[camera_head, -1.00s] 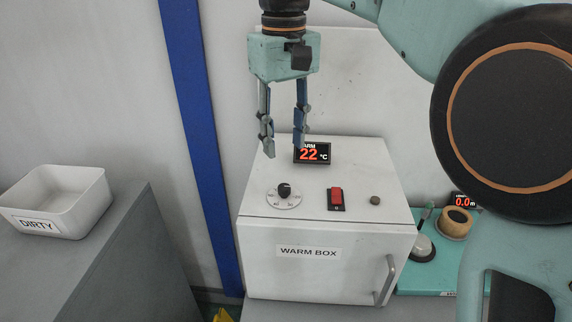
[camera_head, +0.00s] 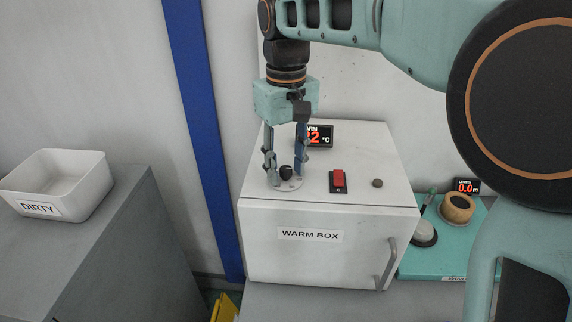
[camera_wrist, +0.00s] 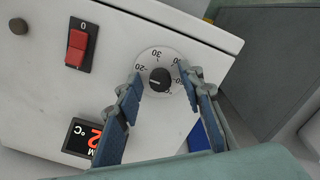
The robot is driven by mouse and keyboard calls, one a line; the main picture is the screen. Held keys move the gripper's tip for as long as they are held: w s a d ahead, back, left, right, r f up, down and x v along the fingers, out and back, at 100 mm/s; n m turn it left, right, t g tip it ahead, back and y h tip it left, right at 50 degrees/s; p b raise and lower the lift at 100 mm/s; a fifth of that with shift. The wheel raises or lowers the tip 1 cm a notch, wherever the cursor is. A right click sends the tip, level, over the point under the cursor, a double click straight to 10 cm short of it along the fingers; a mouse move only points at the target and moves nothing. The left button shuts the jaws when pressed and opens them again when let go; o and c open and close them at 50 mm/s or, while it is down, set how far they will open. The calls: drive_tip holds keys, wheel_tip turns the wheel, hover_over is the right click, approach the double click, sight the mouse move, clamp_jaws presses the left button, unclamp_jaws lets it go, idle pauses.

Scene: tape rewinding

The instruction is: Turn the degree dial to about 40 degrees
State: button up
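The degree dial (camera_head: 286,173) is a black knob on a round white scale plate, on top of the white warm box (camera_head: 250,221). In the wrist view the dial (camera_wrist: 160,79) shows between the fingers, with 20 and 30 readable on its scale; its pointer is too small to read surely. My gripper (camera_head: 286,178) points down over the dial, with one finger on either side. The fingers stand apart, with a visible gap to the knob in the wrist view. The display (camera_head: 319,136) is partly hidden by a finger.
A red switch (camera_head: 338,181) and a small round brown knob (camera_head: 377,183) sit right of the dial on the box top. A teal board (camera_head: 440,262) with a spool stands at right. A white DIRTY bin (camera_head: 88,191) is on the grey cabinet at left.

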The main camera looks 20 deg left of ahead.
drive_tip(key=shift+c, duration=0.4)
clamp_jaws()
drive_tip(key=shift+m, duration=0.3)
drive_tip(key=m+p, duration=0.2)
drive_tip(key=m, duration=0.2)
drive_tip(key=shift+r, duration=0.1)
drive_tip(key=m+p, duration=0.2)
drive_tip(key=m, duration=0.4)
drive_tip(key=shift+m, duration=0.4)
drive_tip(key=m+p, duration=0.1)
drive_tip(key=m, duration=0.5)
drive_tip(key=shift+a, duration=0.1)
drive_tip(key=m+p, duration=0.1)
drive_tip(key=m, duration=0.5)
drive_tip(key=shift+m, duration=0.3)
